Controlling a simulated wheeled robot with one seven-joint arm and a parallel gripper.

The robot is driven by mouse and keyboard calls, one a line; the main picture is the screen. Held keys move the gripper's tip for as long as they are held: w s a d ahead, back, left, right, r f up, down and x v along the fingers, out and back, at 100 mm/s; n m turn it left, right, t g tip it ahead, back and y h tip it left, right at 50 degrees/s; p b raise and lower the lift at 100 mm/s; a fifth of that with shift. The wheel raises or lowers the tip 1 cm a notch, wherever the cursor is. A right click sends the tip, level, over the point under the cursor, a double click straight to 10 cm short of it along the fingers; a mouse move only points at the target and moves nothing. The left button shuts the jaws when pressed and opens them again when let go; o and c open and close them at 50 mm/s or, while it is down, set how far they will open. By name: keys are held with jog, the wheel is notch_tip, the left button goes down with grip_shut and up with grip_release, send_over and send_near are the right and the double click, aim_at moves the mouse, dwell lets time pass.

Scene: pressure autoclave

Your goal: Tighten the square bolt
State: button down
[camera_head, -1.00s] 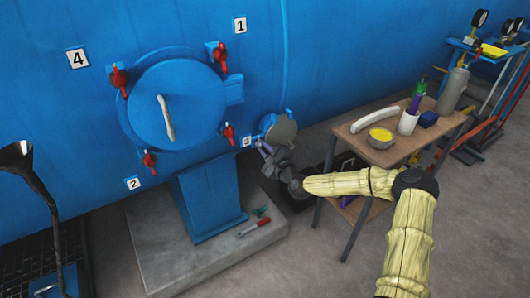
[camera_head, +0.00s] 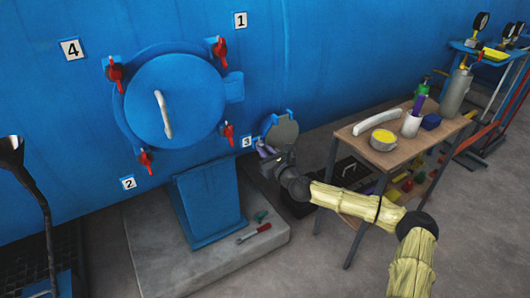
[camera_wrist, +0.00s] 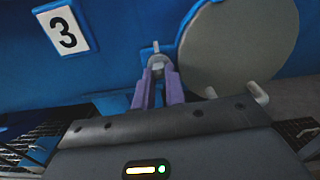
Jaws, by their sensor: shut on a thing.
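The square bolt (camera_wrist: 156,60) is a small grey metal piece on the blue wall, just left of a round grey disc (camera_wrist: 240,45) and right of the "3" label (camera_wrist: 67,31). A thin pin sticks up above it. My gripper (camera_wrist: 158,76) has two purple fingers, and their tips are closed on the sides of the bolt. In the head view, my gripper (camera_head: 264,149) reaches the small round hatch (camera_head: 281,131) beside label 3. The bolt is too small to make out there and is partly hidden by the fingers.
A large round blue door (camera_head: 175,105) with several red clamps is at left. A wooden table (camera_head: 400,147) with a bowl, a cup and bottles stands at right.

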jog(key=shift+f+m, duration=0.2)
jog(key=shift+m, duration=0.3)
jog(key=c, duration=1.7)
grip_release()
jog(key=shift+r, duration=0.1)
jog(key=shift+s+d, duration=0.1)
jog(key=p+v, duration=0.1)
jog(key=v, duration=1.6)
jog(key=shift+s+d, duration=0.1)
